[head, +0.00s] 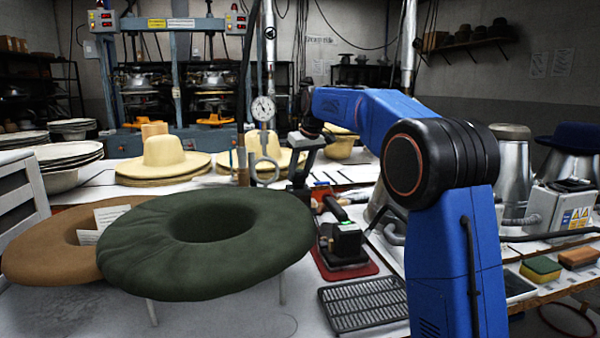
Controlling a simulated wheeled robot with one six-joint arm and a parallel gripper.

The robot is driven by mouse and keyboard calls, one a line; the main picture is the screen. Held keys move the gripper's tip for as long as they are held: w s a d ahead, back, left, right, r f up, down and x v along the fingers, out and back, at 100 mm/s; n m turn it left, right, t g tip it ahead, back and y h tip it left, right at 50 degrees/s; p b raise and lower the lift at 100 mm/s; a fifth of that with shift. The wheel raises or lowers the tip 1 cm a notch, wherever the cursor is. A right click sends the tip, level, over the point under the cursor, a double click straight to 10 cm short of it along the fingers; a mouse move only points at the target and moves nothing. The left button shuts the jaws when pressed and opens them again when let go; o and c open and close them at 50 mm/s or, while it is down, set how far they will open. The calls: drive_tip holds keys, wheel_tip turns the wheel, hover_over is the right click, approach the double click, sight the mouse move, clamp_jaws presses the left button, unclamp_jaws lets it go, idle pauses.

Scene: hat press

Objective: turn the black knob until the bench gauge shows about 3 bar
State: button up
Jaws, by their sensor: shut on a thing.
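The bench gauge (263,108) is a small round white dial on an upright pipe beyond the green ring cushion. Its needle is too small to read. My gripper (298,188) reaches down from the blue arm, right of the gauge and lower than it, just behind the cushion's far right edge. It is shut on a dark thing there, which appears to be the black knob. The fingertips and the knob are mostly hidden by the cushion and by the gripper itself, so the exact grip is unclear.
The dark green ring cushion (205,250) and a tan one (55,255) fill the front left. A black iron (342,243) stands on a red pad right of my gripper, near a black grate (362,303). Straw hats (168,160) lie behind. Metal hat forms stand right.

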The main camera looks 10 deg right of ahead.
drive_tip(key=shift+a+m+h, duration=0.15)
drive_tip(key=shift+m+h, duration=0.65)
drive_tip(key=shift+m, duration=1.3)
drive_tip(key=o, duration=1.1)
drive_tip(key=shift+c, duration=0.2)
drive_tip(key=shift+r, duration=0.1)
drive_tip(key=v, duration=1.7)
drive_tip(key=shift+s, duration=0.3)
drive_tip(key=shift+s, duration=0.1)
